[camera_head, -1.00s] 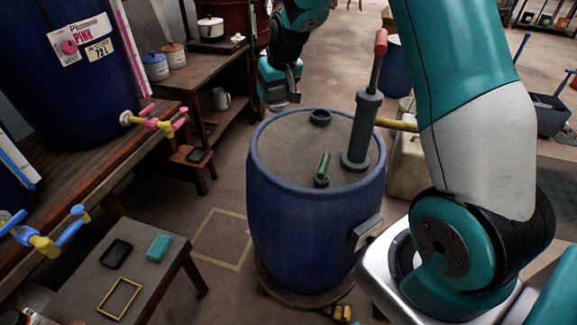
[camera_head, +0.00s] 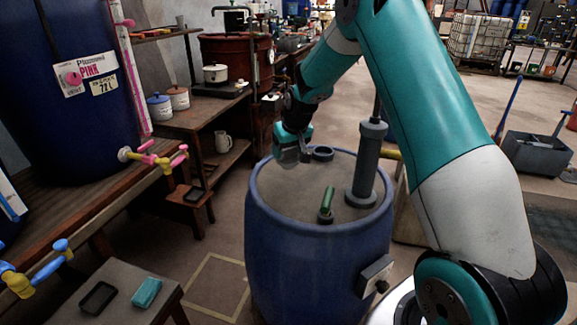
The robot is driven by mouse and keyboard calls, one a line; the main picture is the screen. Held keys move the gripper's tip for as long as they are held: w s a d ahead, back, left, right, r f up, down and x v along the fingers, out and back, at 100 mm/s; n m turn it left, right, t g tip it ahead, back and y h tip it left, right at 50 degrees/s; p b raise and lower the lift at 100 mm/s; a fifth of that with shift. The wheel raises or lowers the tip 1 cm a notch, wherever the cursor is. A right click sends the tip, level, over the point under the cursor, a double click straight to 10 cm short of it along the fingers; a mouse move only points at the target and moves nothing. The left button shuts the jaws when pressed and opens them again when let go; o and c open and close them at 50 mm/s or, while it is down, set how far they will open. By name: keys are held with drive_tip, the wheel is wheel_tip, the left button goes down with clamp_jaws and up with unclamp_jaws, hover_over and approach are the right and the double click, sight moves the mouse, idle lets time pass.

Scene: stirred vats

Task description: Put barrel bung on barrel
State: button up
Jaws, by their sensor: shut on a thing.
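The blue barrel (camera_head: 300,255) stands upright in the middle of the view, with a grey-brown top. A dark raised ring around an opening (camera_head: 321,153) sits near the back of its top. My gripper (camera_head: 289,158) is low over the back left of the barrel top, just left of that ring. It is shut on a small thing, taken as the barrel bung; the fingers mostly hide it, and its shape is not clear. I cannot tell whether it touches the barrel top.
A grey hand pump (camera_head: 366,168) stands on the barrel top, right of the ring. A green-handled fitting (camera_head: 327,202) stands nearer the front. A wooden bench (camera_head: 95,190) with a blue vat (camera_head: 85,120) is at left. A low table (camera_head: 125,285) is at front left.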

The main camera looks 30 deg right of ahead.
sight(290, 159)
drive_tip(key=shift+f, duration=2.85)
drive_tip(key=shift+f, duration=0.2)
drive_tip(key=o, duration=0.9)
drive_tip(key=shift+r, duration=0.1)
drive_tip(key=d+v, duration=0.1)
drive_tip(key=v, duration=1)
drive_tip(key=s+a+r+n+y, duration=0.1)
drive_tip(key=s+a+r, duration=0.3)
drive_tip(key=a, duration=0.4)
drive_tip(key=s+a+r+n+g+y, duration=0.1)
drive_tip(key=s+a+r+n+y, duration=0.2)
drive_tip(key=s+a, duration=0.8)
drive_tip(key=s+a+r+n+g, duration=0.1)
drive_tip(key=s+a, duration=0.2)
drive_tip(key=s, duration=0.3)
drive_tip(key=s+a+r+n+g, duration=0.1)
drive_tip(key=s+a+n, duration=0.1)
drive_tip(key=s, duration=0.4)
drive_tip(key=s+a+r+n+g, duration=0.1)
drive_tip(key=s+a, duration=0.2)
drive_tip(key=s, duration=0.3)
drive_tip(key=shift+a+n+y, duration=0.3)
drive_tip(key=shift+a+y, duration=0.1)
